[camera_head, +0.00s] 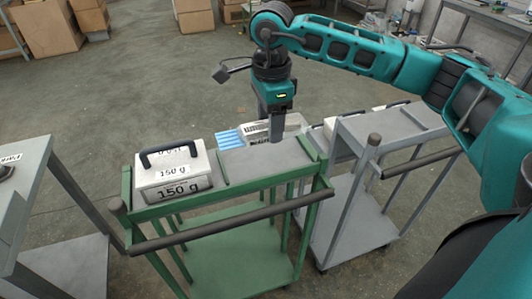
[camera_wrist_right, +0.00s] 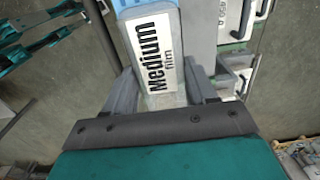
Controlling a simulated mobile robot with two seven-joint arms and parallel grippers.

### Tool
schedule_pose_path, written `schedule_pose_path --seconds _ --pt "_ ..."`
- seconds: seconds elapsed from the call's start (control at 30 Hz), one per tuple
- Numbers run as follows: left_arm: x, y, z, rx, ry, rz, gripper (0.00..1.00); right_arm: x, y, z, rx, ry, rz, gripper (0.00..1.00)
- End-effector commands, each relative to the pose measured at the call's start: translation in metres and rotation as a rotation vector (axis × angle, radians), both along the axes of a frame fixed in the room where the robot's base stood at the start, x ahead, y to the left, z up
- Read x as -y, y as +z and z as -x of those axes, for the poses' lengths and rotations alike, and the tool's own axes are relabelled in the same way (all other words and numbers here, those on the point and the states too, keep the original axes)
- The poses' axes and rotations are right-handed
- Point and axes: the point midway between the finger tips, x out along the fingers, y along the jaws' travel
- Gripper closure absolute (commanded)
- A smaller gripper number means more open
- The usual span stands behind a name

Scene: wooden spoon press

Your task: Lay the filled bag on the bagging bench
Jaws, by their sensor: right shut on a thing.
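My right gripper (camera_head: 277,130) comes down over the far right end of the green cart. In the right wrist view, a white block labelled "Medium film" (camera_wrist_right: 155,55), with a light blue part at its top, sits between my gripper's two fingers, which are shut on it. In the head view, a white piece with dark print (camera_head: 292,124) shows behind the fingers, and a blue striped piece (camera_head: 229,139) lies to its left. I cannot tell whether any of these is the filled bag. My left gripper is not in view. Which surface is the bagging bench is not clear.
A white box marked 150 g (camera_head: 172,175) with a black handle stands on the green cart (camera_head: 240,205), left of the gripper. A grey cart (camera_head: 395,125) with white items stands close on the right. A grey table (camera_head: 25,165) is at the left edge. Open floor lies behind.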

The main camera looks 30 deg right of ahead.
Motion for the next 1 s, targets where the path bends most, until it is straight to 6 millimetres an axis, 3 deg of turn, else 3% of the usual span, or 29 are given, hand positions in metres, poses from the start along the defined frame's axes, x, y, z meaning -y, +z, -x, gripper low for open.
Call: schedule_pose_path --seconds 0.1,0.2,0.43,0.63,1.0 --pt "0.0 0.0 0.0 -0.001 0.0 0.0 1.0 0.0 -0.028 0.001 -0.003 -0.001 0.0 0.83" --pt "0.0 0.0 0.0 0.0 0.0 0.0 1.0 0.0 -0.043 0.001 -0.002 -0.001 0.0 0.83" --pt "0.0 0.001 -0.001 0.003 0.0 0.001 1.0 0.0 -0.059 0.0 -0.002 -0.001 0.0 0.83" --pt "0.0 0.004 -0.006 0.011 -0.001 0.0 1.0 0.0 -0.089 0.0 -0.002 -0.001 0.0 0.83" --pt "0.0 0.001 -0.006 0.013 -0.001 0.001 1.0 0.0 -0.096 0.0 0.001 0.0 0.0 0.83"
